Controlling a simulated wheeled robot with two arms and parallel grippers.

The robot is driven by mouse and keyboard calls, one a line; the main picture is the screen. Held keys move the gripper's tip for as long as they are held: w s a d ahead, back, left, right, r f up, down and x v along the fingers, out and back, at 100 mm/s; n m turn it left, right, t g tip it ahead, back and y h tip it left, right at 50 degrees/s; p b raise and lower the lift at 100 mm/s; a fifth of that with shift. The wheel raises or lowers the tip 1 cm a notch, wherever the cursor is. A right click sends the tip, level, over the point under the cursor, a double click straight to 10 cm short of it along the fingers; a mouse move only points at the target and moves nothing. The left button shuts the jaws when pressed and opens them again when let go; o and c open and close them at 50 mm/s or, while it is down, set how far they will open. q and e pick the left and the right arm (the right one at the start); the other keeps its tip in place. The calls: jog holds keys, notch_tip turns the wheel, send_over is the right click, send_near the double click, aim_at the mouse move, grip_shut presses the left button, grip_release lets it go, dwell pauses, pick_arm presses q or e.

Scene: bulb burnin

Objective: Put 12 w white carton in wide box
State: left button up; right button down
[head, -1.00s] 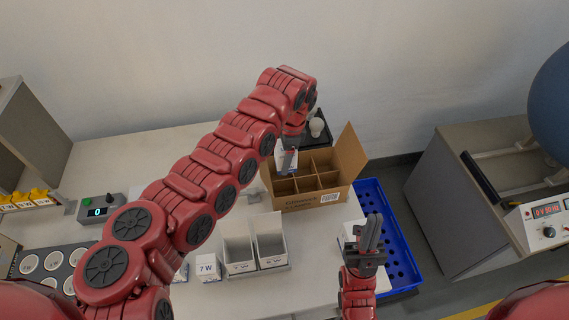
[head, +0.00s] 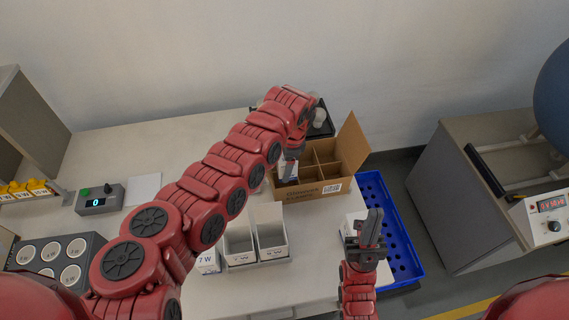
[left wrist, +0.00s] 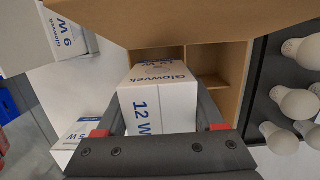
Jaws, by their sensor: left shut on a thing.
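The white carton marked 12 W (left wrist: 150,108) is gripped between the two fingers of my left gripper (left wrist: 158,118) in the left wrist view. In the head view my left gripper (head: 290,166) is at the near left part of the wide cardboard box (head: 316,190), and the arm hides much of that side. The left wrist view shows the box's compartments (left wrist: 218,66) just beyond the carton. How high the carton is over the box I cannot tell. My right gripper (head: 370,228) points up near the blue tray; its fingers look close together, and their gap is unclear.
A dark tray with bulbs (left wrist: 296,102) adjoins the box. A 9 W carton (left wrist: 72,40) is at the left.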

pick_arm(q)
jog(key=shift+f, duration=0.15)
jog(key=shift+f+b, duration=2.1)
jog(key=shift+f, duration=0.65)
jog(key=o, duration=1.1)
jog(key=shift+r, duration=0.15)
notch_tip(320, 180, up, 4)
jog(key=p, duration=0.3)
jog(key=shift+w+f, duration=0.15)
jog(key=shift+f, duration=0.1)
jog(key=shift+s+r+p, duration=0.2)
jog(key=shift+r+p, duration=1.45)
jog(key=shift+r, duration=1.2)
jog(key=shift+f, duration=0.1)
